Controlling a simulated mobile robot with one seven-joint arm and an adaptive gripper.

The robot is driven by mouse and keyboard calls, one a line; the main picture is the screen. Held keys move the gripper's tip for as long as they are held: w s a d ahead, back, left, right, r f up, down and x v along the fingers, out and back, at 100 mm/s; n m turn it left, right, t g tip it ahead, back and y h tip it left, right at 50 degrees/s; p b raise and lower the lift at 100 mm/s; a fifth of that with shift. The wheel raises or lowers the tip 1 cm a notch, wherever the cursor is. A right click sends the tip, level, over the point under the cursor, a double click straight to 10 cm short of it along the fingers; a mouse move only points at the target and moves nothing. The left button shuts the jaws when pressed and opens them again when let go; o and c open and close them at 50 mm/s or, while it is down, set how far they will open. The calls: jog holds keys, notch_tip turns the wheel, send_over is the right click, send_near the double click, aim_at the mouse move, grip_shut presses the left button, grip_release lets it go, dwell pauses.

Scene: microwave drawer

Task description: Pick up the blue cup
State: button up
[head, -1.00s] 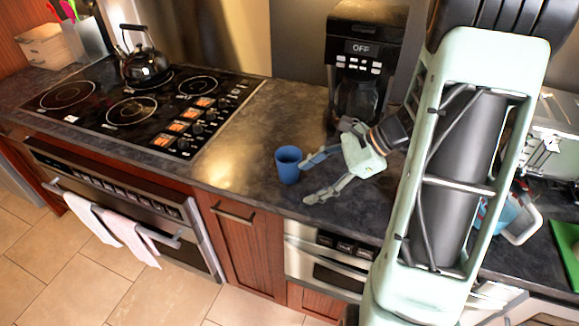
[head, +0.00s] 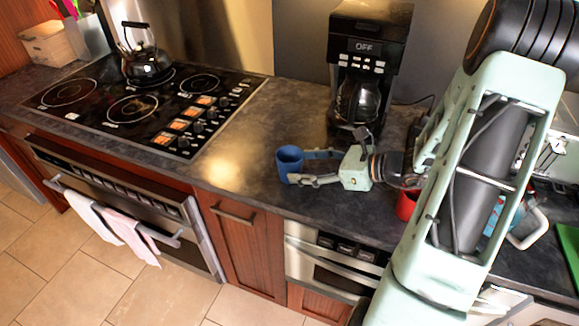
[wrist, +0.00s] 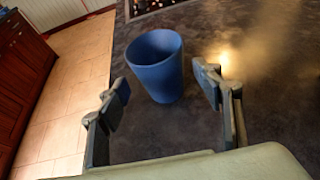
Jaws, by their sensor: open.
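The blue cup (head: 288,162) stands upright on the dark counter, left of the coffee maker. My gripper (head: 302,167) is open just to the right of the cup, its fingers pointing left at it. One finger lies on the far side and the other on the near side, with the tips about at the cup. In the wrist view the cup (wrist: 156,66) stands ahead, between and slightly beyond the two open fingertips (wrist: 163,85). I see a gap on each side of it there. Nothing is held.
A black coffee maker (head: 366,62) stands behind my gripper. The cooktop (head: 140,108) with a kettle (head: 146,62) is at the left. A red object (head: 406,205) is partly hidden by my arm. The counter's front edge runs close by the cup.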

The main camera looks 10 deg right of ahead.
jog(key=x, duration=0.5)
jog(key=shift+f+p, duration=0.35)
jog(key=c, duration=1.3)
jog(key=shift+r, duration=0.1)
